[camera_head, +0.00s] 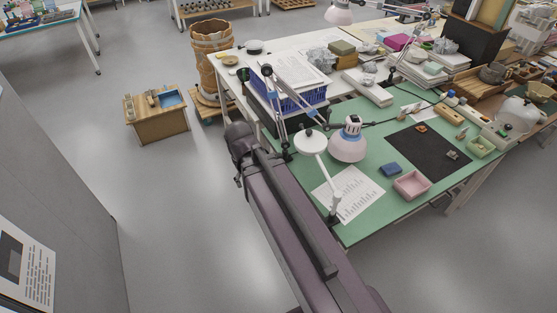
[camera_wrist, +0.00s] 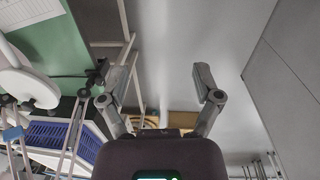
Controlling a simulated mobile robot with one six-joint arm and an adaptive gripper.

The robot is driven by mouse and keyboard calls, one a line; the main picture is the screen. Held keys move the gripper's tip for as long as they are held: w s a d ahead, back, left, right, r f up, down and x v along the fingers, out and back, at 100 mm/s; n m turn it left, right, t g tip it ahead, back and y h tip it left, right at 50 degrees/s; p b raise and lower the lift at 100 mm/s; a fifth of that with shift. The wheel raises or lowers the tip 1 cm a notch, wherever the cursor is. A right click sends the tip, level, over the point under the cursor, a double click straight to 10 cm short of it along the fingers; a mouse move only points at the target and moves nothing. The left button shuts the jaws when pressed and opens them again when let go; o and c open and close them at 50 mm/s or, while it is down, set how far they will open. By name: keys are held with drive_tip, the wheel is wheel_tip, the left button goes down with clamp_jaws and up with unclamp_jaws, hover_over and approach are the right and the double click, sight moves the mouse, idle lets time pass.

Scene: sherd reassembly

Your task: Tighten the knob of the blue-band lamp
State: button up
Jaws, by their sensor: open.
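The blue-band lamp (camera_head: 348,150) has a pale dome head with a blue band near its top, over the green table. Its jointed arm appears to rise at the table's left edge, with a dark knob-like joint (camera_head: 267,70) at the top; I cannot tell which knob is meant. In the wrist view, a blue-banded lamp arm (camera_wrist: 13,133) shows at the lower left. My gripper (camera_wrist: 161,77) is open and empty, its two fingers wide apart over the floor beside the table. The lamp arms lie left of it, apart from it. In the head view its fingers are hidden.
A white round-headed lamp (camera_head: 310,142) stands close by; its disc shows in the wrist view (camera_wrist: 25,85). A blue crate (camera_head: 300,100), papers (camera_head: 348,194) and a pink tray (camera_head: 411,184) are on the tables. A wooden barrel (camera_head: 211,50) stands behind.

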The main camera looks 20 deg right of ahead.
drive_tip(key=w+d+f+n+h+b, duration=0.4)
drive_tip(key=w+f+b, duration=0.2)
drive_tip(key=f+b, duration=0.35)
drive_tip(key=n+t+h+b, duration=0.1)
drive_tip(key=n+h+b, duration=1.15)
drive_tip(key=b, duration=1.95)
approach(277, 157)
drive_tip(key=a+f, duration=0.1)
drive_tip(key=a, duration=0.2)
drive_tip(key=shift+h, duration=0.35)
drive_tip(key=shift+d, duration=0.1)
drive_tip(key=d, duration=1.3)
drive_tip(key=shift+w+d, duration=0.3)
drive_tip(key=shift+w, duration=0.1)
clamp_jaws()
